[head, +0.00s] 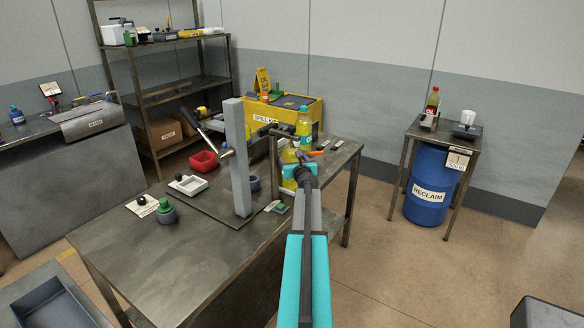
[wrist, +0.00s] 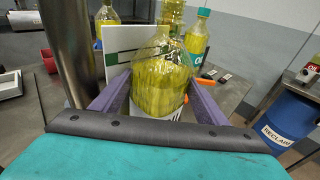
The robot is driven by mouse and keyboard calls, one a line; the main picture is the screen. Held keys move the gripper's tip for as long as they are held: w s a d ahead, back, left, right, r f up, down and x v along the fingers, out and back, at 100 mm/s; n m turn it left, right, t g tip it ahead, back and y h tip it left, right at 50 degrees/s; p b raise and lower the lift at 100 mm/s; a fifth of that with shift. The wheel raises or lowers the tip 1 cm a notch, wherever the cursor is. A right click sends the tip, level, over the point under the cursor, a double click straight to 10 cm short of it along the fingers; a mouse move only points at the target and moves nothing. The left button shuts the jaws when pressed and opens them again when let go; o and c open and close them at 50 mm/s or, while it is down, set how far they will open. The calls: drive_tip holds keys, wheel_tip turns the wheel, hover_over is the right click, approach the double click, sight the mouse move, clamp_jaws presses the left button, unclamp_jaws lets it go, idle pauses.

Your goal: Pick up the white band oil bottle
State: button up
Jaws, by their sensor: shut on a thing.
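A yellow oil bottle with a clear shoulder (wrist: 165,52) stands upright between my gripper's purple fingers (wrist: 160,88) in the wrist view. The fingers are shut on its sides. A pale band shows low on it, partly hidden by the gripper. In the head view the bottle (head: 288,171) is at the table's right side, partly behind my gripper (head: 298,171). Whether its base touches the table is hidden. Another yellow bottle with a teal cap (head: 304,124) stands just behind, and also shows in the wrist view (wrist: 197,40). More yellow bottles (wrist: 107,20) stand behind.
A grey upright post (head: 236,157) stands left of my gripper on the metal table (head: 135,245). A white panel (wrist: 120,62) stands close behind the held bottle. A red bin (head: 203,161) and white tray (head: 189,185) lie farther left. The table's near left is clear.

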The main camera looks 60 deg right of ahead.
drive_tip(key=shift+r, duration=0.15)
drive_tip(key=shift+r+p, duration=0.3)
drive_tip(key=shift+r, duration=1.25)
drive_tip(key=b, duration=0.4)
approach(293, 152)
drive_tip(key=s, duration=0.6)
drive_tip(key=shift+s+d+f, duration=0.3)
